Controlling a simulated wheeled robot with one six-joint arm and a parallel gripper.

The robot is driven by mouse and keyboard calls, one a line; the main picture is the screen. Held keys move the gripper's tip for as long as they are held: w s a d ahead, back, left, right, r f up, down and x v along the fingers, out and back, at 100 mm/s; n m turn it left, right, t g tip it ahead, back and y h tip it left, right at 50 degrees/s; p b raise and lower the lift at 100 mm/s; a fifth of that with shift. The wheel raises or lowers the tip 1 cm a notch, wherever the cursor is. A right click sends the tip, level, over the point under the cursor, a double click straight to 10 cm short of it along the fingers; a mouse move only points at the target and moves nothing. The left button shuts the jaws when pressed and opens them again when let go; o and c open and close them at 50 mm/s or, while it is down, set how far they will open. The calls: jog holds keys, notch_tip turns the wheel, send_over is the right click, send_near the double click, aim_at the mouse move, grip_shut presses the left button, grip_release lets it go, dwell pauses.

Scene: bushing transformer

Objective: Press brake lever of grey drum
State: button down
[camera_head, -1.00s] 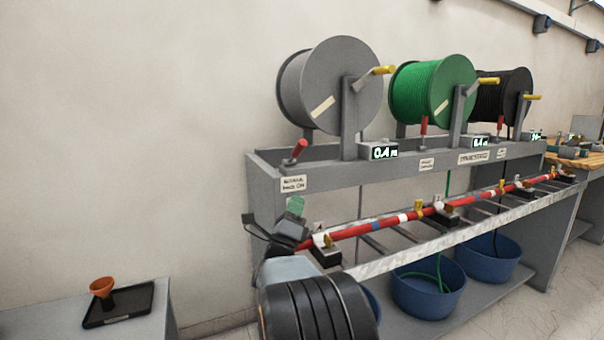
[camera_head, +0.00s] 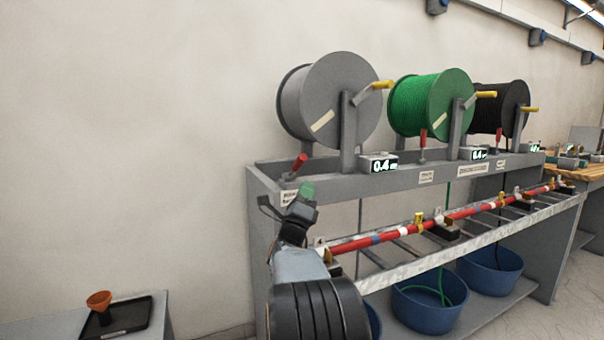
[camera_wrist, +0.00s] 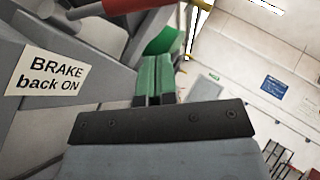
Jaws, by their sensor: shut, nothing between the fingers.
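The grey drum (camera_head: 338,98) stands at the left end of the rack in the head view. Its brake lever (camera_head: 299,163) has a red grip and leans up to the right from the rack's top ledge. My gripper (camera_head: 307,191) has green fingertips and is just below the lever, in front of the rack's face, apart from it in the head view. In the wrist view my gripper (camera_wrist: 154,78) is shut and empty. The red lever grip (camera_wrist: 105,8) shows at the top left there, beyond the fingertips. A label (camera_wrist: 46,77) reading "BRAKE back ON" is to the left.
A green drum (camera_head: 432,105) and a black drum (camera_head: 500,108) stand to the right. A red bar (camera_head: 450,217) runs along the lower rail. Blue tubs (camera_head: 428,304) stand beneath. A black tray (camera_head: 115,317) with an orange funnel is at lower left.

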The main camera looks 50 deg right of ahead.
aim_at(296, 167)
jog(key=shift+w+d+r, duration=0.3)
jog(key=shift+w+r, duration=0.4)
jog(key=shift+r, duration=0.3)
jog(key=shift+w+d+r, duration=0.25)
jog(key=shift+w+r, duration=0.45)
jog(key=shift+r, duration=0.3)
jog(key=shift+r, duration=0.1)
